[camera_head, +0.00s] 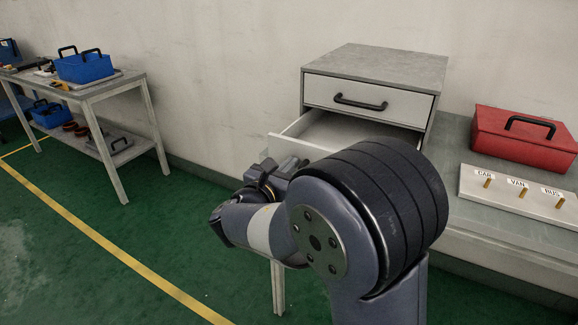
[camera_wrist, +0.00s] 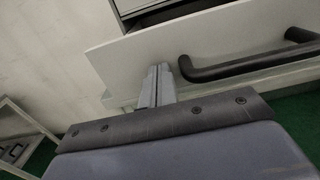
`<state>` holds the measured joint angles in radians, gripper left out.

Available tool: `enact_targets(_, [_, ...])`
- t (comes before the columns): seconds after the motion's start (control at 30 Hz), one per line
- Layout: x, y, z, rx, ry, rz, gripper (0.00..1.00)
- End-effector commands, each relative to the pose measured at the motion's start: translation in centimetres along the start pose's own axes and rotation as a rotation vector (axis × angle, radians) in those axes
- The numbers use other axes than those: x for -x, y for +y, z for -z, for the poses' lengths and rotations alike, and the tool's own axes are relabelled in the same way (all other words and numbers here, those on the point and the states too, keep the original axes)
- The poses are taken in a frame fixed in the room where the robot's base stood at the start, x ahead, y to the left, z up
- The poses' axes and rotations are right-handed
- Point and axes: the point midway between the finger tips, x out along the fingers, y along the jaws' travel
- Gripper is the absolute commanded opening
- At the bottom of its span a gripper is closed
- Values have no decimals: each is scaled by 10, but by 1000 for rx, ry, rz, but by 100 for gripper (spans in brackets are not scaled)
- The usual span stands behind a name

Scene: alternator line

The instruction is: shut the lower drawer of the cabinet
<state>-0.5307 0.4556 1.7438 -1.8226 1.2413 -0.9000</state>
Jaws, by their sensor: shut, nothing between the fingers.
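The grey cabinet (camera_head: 375,66) stands on a table by the wall. Its upper drawer (camera_head: 368,101) is shut and has a black bar handle. The lower drawer (camera_head: 287,147) is pulled out, and my arm hides much of its front in the head view. In the wrist view, the lower drawer's white front panel (camera_wrist: 135,50) and its black handle (camera_wrist: 235,68) show close up. My gripper (camera_wrist: 158,72) is shut and empty, with its fingertips at the front panel, just left of the handle's near end. I cannot tell whether they touch it.
A red toolbox (camera_head: 520,138) and a board with CAR, VAN and BUS labels (camera_head: 520,197) are on the table right of the cabinet. Another table (camera_head: 110,88) with blue bins (camera_head: 84,67) stands at the far left. Green floor (camera_head: 60,240) is clear on the left.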

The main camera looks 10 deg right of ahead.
Motion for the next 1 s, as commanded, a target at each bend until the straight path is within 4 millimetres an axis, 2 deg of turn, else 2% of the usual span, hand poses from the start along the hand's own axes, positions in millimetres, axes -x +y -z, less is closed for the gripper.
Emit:
enact_targets(0.27, [-4, 0, 0, 0, 0, 1, 0])
enact_targets(0.43, [-22, -1, 0, 1, 1, 4, 0])
enact_targets(0.57, [-48, -2, 1, 1, 1, 6, 0])
enact_targets(1.0, [-152, -1, 1, 1, 0, 4, 0])
